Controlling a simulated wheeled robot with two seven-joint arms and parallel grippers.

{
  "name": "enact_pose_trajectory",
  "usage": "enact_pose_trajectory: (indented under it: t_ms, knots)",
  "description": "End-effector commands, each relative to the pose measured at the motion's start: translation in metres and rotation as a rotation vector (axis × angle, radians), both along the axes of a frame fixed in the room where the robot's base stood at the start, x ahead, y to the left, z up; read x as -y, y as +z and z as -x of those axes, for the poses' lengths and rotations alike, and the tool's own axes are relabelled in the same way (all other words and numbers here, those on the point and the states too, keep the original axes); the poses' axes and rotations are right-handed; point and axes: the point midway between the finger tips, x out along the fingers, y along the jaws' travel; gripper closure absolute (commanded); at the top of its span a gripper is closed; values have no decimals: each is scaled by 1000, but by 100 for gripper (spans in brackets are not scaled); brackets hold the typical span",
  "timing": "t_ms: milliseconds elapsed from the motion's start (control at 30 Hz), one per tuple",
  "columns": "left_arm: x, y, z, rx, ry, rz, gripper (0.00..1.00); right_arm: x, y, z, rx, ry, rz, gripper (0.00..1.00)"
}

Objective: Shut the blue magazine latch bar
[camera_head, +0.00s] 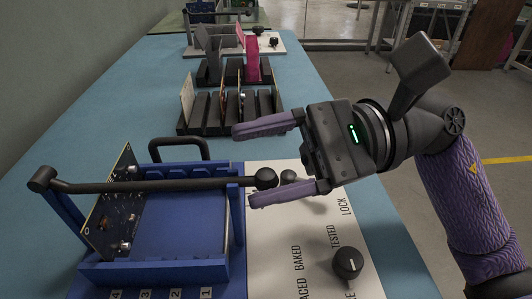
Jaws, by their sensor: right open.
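The blue magazine (180,270) stands at the lower left of the head view, with slots numbered along its front edge. A green-black circuit board (112,205) stands upright at its left side. The dark latch bar (150,186) runs across the magazine from a pivot (42,180) at the left to a ball end (266,178) past the right wall. I cannot tell whether it touches that wall. My right gripper (246,166) is open. In the picture its purple fingers lie either side of the ball end, with no clear contact. My left gripper is not in view.
A white panel (280,225) with printed words and a black dial (347,263) lies right of the magazine. A black handle (180,145) rises behind it. Dark slotted racks (190,128) with boards stand farther back. Blue table (110,110) shows bare at the left.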

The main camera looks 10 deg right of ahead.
Motion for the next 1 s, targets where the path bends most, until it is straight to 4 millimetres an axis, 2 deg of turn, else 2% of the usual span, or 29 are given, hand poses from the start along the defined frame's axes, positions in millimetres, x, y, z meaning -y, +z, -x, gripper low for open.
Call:
enact_pose_trajectory:
  t_ms: [67,300,433,567,1000]
  knots:
    - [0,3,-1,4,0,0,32,11,2,-2,-3,-4,1,31]
    - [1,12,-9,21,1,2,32,70,6,-13,-1,-6,0,31]
    - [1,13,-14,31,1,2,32,90,6,-16,-2,-3,1,31]
    - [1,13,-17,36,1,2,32,96,5,-17,0,-1,-1,31]
    - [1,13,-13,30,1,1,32,96,4,-17,0,-1,-1,31]
